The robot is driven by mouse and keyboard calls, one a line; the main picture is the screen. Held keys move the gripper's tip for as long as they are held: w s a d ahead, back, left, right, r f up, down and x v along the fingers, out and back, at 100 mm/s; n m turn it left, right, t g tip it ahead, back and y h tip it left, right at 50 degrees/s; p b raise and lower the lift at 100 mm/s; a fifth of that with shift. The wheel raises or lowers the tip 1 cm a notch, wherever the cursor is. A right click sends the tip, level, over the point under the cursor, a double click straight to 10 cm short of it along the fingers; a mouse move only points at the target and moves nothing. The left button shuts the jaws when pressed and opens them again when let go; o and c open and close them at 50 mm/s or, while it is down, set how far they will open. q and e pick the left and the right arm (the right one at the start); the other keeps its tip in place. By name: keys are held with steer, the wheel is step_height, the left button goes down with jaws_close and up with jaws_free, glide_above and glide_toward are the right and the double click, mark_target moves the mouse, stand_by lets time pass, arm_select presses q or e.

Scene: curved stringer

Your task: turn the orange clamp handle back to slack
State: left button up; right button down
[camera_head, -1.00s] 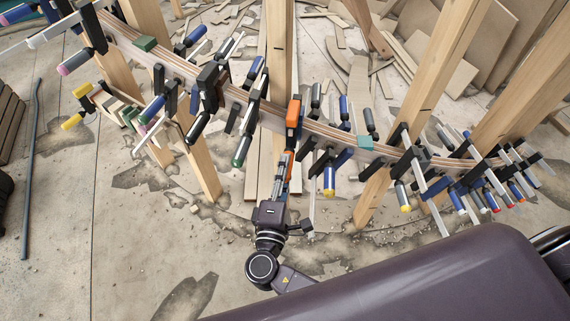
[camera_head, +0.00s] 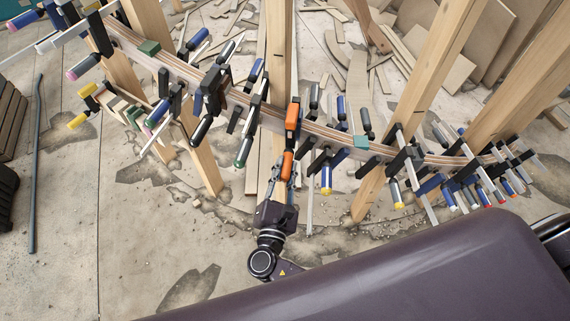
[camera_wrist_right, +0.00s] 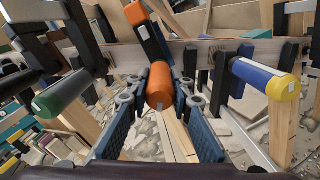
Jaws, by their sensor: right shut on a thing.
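The orange clamp sits on the curved laminated stringer (camera_head: 330,135) near the middle of the head view. Its orange upper part (camera_head: 292,116) is above the stringer's front edge. Its orange handle (camera_head: 287,165) hangs below, toward me. My right gripper (camera_head: 284,181) is shut on the lower end of this handle, coming from below. In the right wrist view the handle (camera_wrist_right: 160,85) shows end-on between the two blue ribbed fingers (camera_wrist_right: 161,112), with the orange upper part (camera_wrist_right: 136,14) beyond it. My left gripper is not in view.
A green-handled clamp (camera_wrist_right: 62,92) stands left of the fingers, and a blue clamp with a yellow end (camera_wrist_right: 265,78) stands right. Several more clamps line the stringer. Wooden posts (camera_head: 279,55) hold it up. Wood scraps (camera_head: 357,75) litter the floor behind.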

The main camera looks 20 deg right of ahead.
steer(key=shift+n+p, duration=0.55)
steer(key=shift+n, duration=0.75)
steer(key=shift+f+n, duration=0.1)
steer(key=shift+n, duration=0.2)
steer(key=c, duration=1.7)
jaws_free()
steer(key=v, duration=1.2)
